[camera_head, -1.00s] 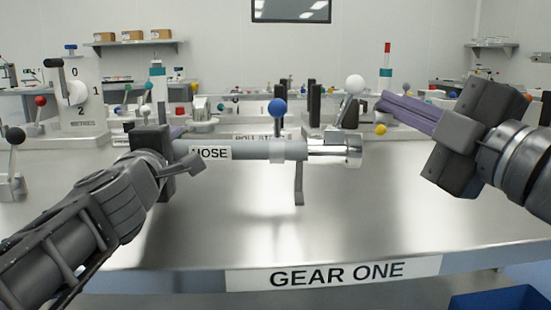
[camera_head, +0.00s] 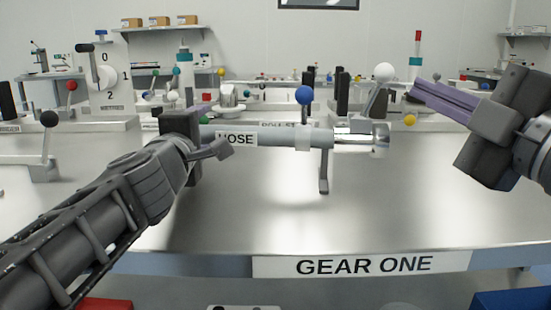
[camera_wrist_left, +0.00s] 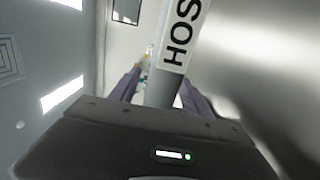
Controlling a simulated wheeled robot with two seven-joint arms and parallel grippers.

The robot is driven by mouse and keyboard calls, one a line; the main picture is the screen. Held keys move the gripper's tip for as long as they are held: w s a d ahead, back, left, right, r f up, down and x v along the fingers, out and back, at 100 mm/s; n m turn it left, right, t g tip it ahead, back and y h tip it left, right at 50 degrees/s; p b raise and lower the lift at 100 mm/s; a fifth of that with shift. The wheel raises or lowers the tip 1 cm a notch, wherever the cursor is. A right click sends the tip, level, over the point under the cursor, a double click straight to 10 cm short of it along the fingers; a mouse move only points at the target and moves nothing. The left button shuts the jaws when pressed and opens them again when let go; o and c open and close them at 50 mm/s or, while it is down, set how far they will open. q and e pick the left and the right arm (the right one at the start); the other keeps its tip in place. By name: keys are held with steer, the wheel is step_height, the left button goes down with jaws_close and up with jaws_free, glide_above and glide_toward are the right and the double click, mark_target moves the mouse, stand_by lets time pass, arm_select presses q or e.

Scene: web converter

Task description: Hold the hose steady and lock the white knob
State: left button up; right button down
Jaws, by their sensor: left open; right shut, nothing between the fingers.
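The grey hose (camera_head: 275,136), labelled HOSE, lies level above the bench, with a shiny metal end (camera_head: 360,138) at its right. A blue-knobbed lever (camera_head: 304,95) stands on it. The white knob (camera_head: 384,72) tops a lever just behind the metal end. My left gripper (camera_head: 208,138) is at the hose's left end, open; in the left wrist view the hose (camera_wrist_left: 158,92) runs between its spread purple fingers. Whether they touch it I cannot tell. My right gripper (camera_head: 412,90) is shut and empty, its purple fingertips just right of the white knob, apart from it in the picture.
The metal bench (camera_head: 400,215) is clear in front of the hose, with a GEAR ONE label (camera_head: 362,264) on its front edge. A numbered dial stand (camera_head: 105,80) and a black-knobbed lever (camera_head: 48,120) stand at left. A yellow knob (camera_head: 410,120) sits below my right fingers.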

arm_select(q)
steer(key=shift+s, duration=0.1)
steer(key=shift+s+d+r, duration=0.1)
steer(key=shift+s, duration=0.65)
steer(key=s, duration=0.9)
steer(key=shift+s+a, duration=0.25)
steer(key=shift+a, duration=0.15)
steer(key=shift+s+a, duration=0.15)
steer(key=shift+s, duration=0.25)
